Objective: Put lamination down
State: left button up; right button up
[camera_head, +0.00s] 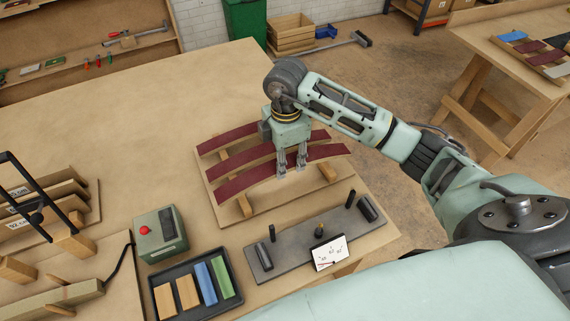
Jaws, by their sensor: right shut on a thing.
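A dark red curved lamination (247,181) lies across the front of a plywood board with wooden bars (240,204). My right gripper (291,168) points down at its middle and is shut on it. The strip is at or just above the bars; I cannot tell whether it bears on them. My left gripper is not in view.
A dark plate with posts and a white card (330,253) lies in front of the board. A green box with a red button (159,234) and a black tray of coloured blocks (233,283) stand at front left. The tabletop (120,135) is clear at back left.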

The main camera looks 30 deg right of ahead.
notch_tip(320, 180, down, 4)
jog(key=shift+w+r+p, duration=0.1)
jog(key=shift+r+p, duration=0.1)
jog(key=shift+p, duration=0.45)
jog(key=shift+f, duration=0.25)
jog(key=shift+f, duration=0.25)
jog(key=o, duration=1.2)
jog(key=shift+r, duration=0.1)
